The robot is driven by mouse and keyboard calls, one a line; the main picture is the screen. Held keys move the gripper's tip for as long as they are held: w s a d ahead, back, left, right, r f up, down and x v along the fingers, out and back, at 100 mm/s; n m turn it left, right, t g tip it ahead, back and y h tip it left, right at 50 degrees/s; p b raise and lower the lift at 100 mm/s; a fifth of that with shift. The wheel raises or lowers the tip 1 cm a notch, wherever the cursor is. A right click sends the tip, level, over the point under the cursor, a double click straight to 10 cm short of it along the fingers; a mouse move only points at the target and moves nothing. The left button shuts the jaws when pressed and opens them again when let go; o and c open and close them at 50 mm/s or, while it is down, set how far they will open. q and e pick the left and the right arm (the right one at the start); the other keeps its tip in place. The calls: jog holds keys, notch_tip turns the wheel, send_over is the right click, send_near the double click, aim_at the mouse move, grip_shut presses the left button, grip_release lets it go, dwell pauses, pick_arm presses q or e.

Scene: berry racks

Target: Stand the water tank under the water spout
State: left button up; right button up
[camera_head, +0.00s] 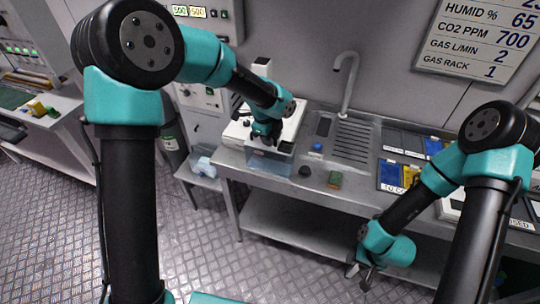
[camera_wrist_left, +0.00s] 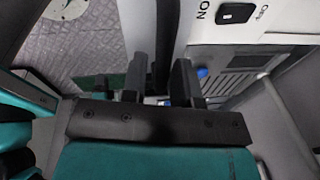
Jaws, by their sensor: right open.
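The water tank (camera_head: 268,164) is a clear, bluish box at the front left of the steel bench in the head view. My left gripper (camera_head: 264,138) points down at its top. In the left wrist view the left fingers (camera_wrist_left: 160,85) stand with a narrow gap; whether they grip the tank's top is unclear. The water spout (camera_head: 346,82) is a tall curved metal tap behind the ribbed drain area, right of the tank. My right gripper (camera_head: 360,276) is open and empty, low in front of the bench.
A white device (camera_head: 240,128) stands behind and left of the tank. Blue and yellow bins (camera_head: 392,177) stand further right.

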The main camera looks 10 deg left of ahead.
pick_arm(q)
grip_shut()
dwell(1.0)
